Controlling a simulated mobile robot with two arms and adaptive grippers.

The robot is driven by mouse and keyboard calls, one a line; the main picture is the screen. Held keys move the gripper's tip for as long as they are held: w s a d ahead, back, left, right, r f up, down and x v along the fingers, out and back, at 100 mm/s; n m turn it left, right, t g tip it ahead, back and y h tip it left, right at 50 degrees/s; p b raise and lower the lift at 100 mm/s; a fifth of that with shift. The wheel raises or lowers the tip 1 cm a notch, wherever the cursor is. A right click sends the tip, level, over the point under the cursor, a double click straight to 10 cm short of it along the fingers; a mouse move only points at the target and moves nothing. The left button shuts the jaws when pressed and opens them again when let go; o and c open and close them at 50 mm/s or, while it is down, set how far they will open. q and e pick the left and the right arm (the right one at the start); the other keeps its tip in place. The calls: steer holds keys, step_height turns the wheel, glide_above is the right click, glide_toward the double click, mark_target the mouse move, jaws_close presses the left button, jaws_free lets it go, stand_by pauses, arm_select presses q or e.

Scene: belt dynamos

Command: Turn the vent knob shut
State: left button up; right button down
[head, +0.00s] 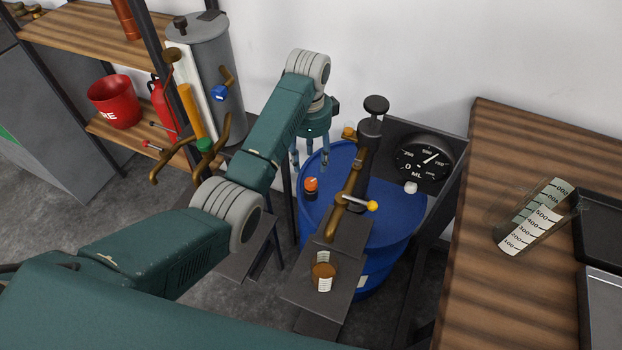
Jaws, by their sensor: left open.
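A blue drum (392,222) stands against the wall below my left arm. A small orange-topped knob (311,184) stands on its lid at the left; it looks like the vent knob, though no label is readable. My left gripper (311,162) is open and points down above the lid, just behind the orange knob in the picture. Its fingers look apart from the knob and hold nothing. Whether the knob is turned open or shut I cannot tell. My right gripper is not in view.
A brass tap and pump with a yellow-tipped lever (372,206) rises beside the knob. A black dial gauge (423,158) is behind. A small brown-topped jar (323,277) stands on a grey stand in front. A wooden table (480,250) with a measuring cylinder (537,217) is at right.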

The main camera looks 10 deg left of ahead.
mark_target(311, 182)
arm_select(q)
steer(key=shift+m, duration=0.3)
steer(key=f, duration=0.9)
steer(key=shift+w+d+f+b, duration=0.1)
steer(key=shift+w+f+b, duration=0.15)
steer(key=shift+f+b, duration=0.15)
steer(key=shift+c, duration=0.5)
steer(key=c, duration=1)
